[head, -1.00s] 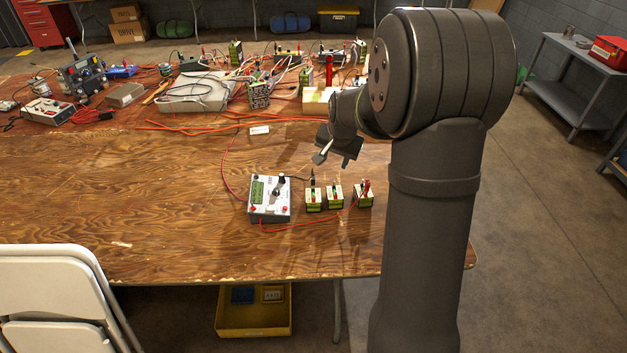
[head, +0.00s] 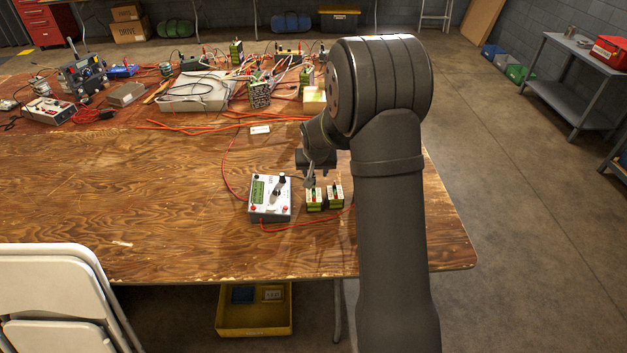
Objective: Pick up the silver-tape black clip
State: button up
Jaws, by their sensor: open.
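My gripper (head: 310,178) is open and points down right over the leftmost small green-and-white block (head: 315,202), near the meter. In the earlier head frame a thin dark upright clip stood on this block. Now the gripper covers that spot, so the clip is mostly hidden and I cannot tell whether the fingers are around it or above it. No silver tape can be made out at this size. A second block (head: 335,197) stands close to the right.
A white meter (head: 270,200) with a green display stands just left of the blocks, with a red lead (head: 295,228) along its front. My arm hides the area right of the second block. Cluttered instruments and wires fill the back; the plywood table (head: 130,190) is bare at left.

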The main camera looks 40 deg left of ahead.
aim_at(314, 176)
jog(key=shift+x, duration=2.9)
jog(key=shift+s+a, duration=0.1)
jog(key=shift+s, duration=0.1)
jog(key=c, duration=0.9)
